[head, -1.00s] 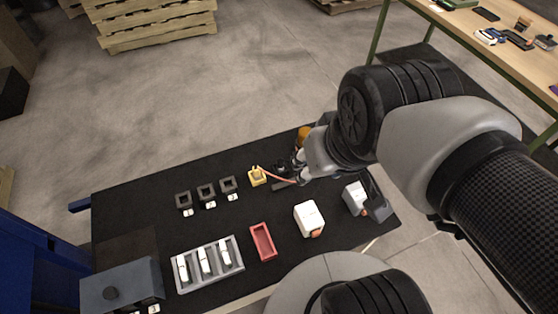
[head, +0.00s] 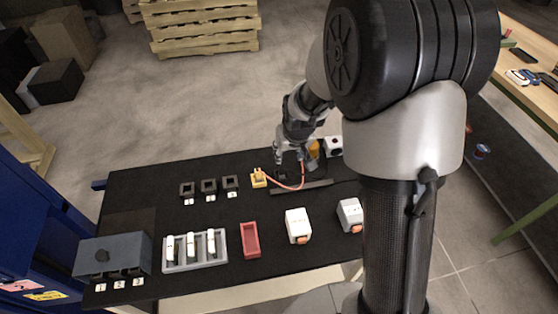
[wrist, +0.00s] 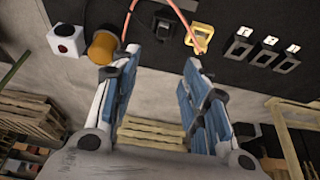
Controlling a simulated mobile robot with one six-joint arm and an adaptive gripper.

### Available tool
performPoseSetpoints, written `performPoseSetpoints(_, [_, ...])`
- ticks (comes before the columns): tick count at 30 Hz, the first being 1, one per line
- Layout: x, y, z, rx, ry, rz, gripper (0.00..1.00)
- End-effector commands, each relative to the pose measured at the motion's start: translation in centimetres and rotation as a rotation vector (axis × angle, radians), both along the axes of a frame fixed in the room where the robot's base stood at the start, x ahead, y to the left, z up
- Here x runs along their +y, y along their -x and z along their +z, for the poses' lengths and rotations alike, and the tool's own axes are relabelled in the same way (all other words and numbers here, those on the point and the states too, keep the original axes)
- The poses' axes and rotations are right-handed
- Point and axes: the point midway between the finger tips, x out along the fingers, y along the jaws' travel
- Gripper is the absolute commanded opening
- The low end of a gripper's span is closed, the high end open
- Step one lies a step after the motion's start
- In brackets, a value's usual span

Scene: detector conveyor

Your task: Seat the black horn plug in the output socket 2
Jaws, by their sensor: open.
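My gripper (head: 282,158) hangs over the back part of the black table. Its blue-padded fingers are wide apart and empty in the wrist view (wrist: 161,60). A small dark block (wrist: 164,28) shows beyond the gap between the fingertips; it may be the black horn plug, but I cannot tell. Three black square sockets (head: 209,187) stand in a row left of my gripper, with white labels too small to read surely. They also show at the right in the wrist view (wrist: 262,48). I cannot tell whether these are the output sockets.
A yellow block (head: 259,178) with a pink cable (head: 300,184) sits between sockets and gripper. An orange lamp (wrist: 103,47) and a white red-button box (wrist: 66,40) are close by. A grey rack (head: 195,264), red tray (head: 251,240), white boxes (head: 298,226) and blue-grey box (head: 112,257) stand in front.

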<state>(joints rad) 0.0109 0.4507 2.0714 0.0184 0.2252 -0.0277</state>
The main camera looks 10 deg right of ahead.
Motion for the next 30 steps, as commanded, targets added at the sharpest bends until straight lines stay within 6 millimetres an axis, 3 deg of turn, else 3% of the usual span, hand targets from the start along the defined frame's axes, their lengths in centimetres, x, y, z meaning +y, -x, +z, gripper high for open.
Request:
performPoseSetpoints(12, [0.0,-3.2,-8.5,0.004,0.0,0.001,0.42])
performPoseSetpoints(23, [0.1,-4.5,-10.9,0.002,0.0,0.001,0.42])
performPoseSetpoints(30, [0.4,-5.9,-14.0,0.004,0.0,0.001,0.42])
